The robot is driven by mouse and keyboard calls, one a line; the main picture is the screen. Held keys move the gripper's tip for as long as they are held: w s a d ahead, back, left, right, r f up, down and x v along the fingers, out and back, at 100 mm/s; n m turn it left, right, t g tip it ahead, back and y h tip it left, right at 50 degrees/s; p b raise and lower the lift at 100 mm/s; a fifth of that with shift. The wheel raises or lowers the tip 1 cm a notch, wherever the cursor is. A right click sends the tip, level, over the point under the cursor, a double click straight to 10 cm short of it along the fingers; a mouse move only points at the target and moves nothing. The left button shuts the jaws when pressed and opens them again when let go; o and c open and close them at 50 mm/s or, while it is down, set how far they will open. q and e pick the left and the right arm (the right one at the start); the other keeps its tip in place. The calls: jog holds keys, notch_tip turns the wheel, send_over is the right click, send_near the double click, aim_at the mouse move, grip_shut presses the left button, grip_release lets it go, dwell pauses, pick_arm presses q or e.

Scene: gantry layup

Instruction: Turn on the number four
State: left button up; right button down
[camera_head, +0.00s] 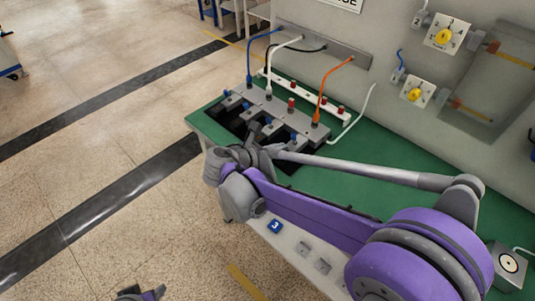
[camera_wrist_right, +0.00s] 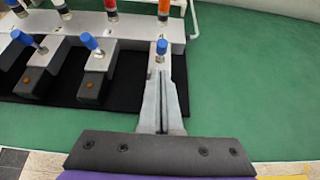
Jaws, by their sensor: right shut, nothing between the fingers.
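A row of blue-capped toggle levers sits on a grey and black switch block (camera_head: 290,122) on the green bench. The rightmost lever (camera_wrist_right: 162,47) shows in the right wrist view, just past the tips of my right gripper (camera_wrist_right: 161,76); whether they touch I cannot tell. Two more levers, the middle one (camera_wrist_right: 88,40) and the left one (camera_wrist_right: 22,37), stand to its left. My right gripper also shows in the head view (camera_head: 262,138), over the block's front, shut and empty.
Blue, white, black and orange cables (camera_head: 325,88) rise from the block to a wall plate. A white strip with red buttons (camera_head: 305,98) lies behind it. Yellow rotary switches (camera_head: 414,94) are on the wall. Green bench top right of the block is clear.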

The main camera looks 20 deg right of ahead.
aim_at(294, 139)
jog(key=shift+w+d+r, duration=0.2)
jog(key=shift+d, duration=0.3)
jog(key=shift+w+d+r, duration=0.15)
jog(key=shift+w+d, duration=0.05)
jog(key=shift+d, duration=0.25)
jog(key=shift+d+r+y+p, duration=0.2)
jog(key=shift+y+p, duration=0.1)
jog(key=shift+p, duration=0.2)
